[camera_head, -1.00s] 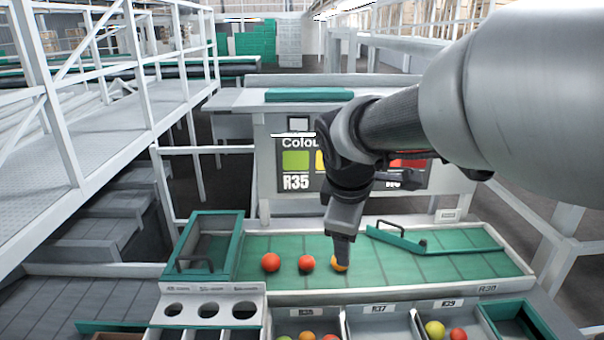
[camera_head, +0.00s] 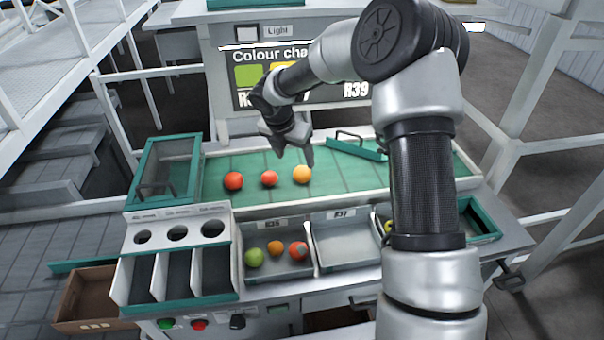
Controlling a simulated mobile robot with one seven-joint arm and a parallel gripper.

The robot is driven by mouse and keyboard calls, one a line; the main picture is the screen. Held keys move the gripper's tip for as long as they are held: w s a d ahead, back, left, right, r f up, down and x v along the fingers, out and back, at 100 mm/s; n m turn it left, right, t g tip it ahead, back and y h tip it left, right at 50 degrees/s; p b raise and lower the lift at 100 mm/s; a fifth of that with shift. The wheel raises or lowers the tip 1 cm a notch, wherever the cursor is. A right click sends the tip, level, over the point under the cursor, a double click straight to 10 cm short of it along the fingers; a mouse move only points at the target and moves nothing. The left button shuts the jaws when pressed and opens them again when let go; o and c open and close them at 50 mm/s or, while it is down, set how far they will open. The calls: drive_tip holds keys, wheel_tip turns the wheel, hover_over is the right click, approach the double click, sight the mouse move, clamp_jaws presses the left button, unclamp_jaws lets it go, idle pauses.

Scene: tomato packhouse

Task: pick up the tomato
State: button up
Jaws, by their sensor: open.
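Three tomatoes stand in a row on the green sorting surface (camera_head: 335,180): a red one (camera_head: 233,181) at left, a red one (camera_head: 269,178) in the middle and an orange-yellow one (camera_head: 302,174) at right. My gripper (camera_head: 296,158) points down just above and behind the row, its tips between the middle and right tomatoes in the picture. It is open and holds nothing. All three tomatoes show fully. The gap between my fingertips and the tomatoes is hard to judge.
Below the surface, a grey tray (camera_head: 245,278) holds several tomatoes, and an empty tray (camera_head: 345,250) stands beside it. A green-framed box (camera_head: 165,140) stands at left. A green bar with a handle (camera_head: 358,150) lies behind at right. A colour chart board (camera_head: 235,55) stands behind.

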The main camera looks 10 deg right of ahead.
sight(301, 171)
drive_tip(key=x, duration=0.6)
drive_tip(key=shift+w+p+x, duration=0.2)
drive_tip(key=shift+x, duration=1.1)
drive_tip(key=shift+w+p+x, duration=0.15)
drive_tip(key=shift+w+x, duration=0.05)
drive_tip(key=shift+x, duration=1.1)
drive_tip(key=shift+r, duration=0.15)
drive_tip(key=c, duration=0.8)
